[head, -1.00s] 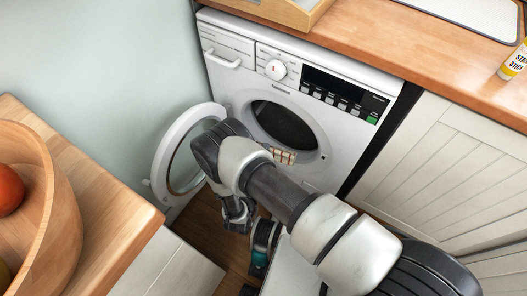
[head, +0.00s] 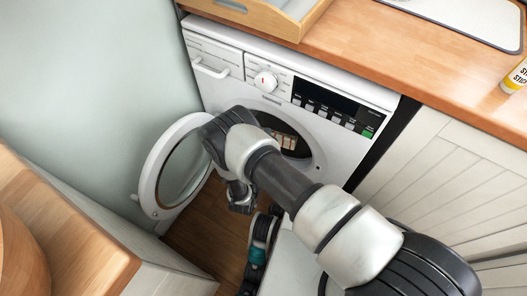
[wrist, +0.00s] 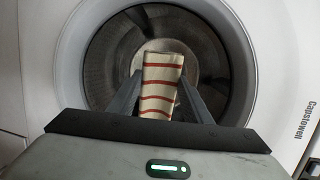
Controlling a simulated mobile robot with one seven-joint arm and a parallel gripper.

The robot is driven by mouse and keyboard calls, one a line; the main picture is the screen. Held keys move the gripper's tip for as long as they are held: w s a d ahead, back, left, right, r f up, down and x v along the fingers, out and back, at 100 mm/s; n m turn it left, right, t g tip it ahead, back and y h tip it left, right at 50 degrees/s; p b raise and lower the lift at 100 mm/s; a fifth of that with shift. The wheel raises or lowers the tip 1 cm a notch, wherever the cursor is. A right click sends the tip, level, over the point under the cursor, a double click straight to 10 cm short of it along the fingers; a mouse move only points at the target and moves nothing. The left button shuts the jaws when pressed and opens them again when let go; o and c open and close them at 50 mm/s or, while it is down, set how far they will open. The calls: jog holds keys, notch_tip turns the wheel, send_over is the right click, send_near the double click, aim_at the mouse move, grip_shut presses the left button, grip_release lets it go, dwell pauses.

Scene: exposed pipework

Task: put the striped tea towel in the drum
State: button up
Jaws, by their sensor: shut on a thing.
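The striped tea towel (wrist: 162,82), cream with red-brown stripes, is a folded strip held upright between the fingers of my gripper (wrist: 160,98). It also shows in the head view (head: 287,141), partly hidden behind my arm, against the dark round opening. The steel drum (wrist: 110,55) lies straight ahead of my gripper in the wrist view. The towel overlaps the opening; how deep it reaches is hard to tell.
The white washing machine (head: 226,95) has its round door (head: 153,175) swung open to the left. A wooden worktop (head: 385,60) runs above it, with a wooden tray (head: 262,21) on it. A wooden surface (head: 75,245) stands at the lower left. Wood floor shows below the door.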

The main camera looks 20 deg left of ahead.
jog(key=w, duration=0.9)
jog(key=shift+w+a, duration=0.2)
jog(key=shift+a, duration=0.1)
jog(key=o, duration=1.2)
jog(key=shift+c, duration=0.2)
jog(key=shift+s, duration=0.1)
jog(key=s+r+p, duration=0.1)
jog(key=s+p, duration=0.1)
jog(key=s, duration=0.6)
jog(key=s+d+r+p, duration=0.1)
jog(key=s+p, duration=0.1)
jog(key=s, duration=0.7)
jog(key=shift+r, duration=0.3)
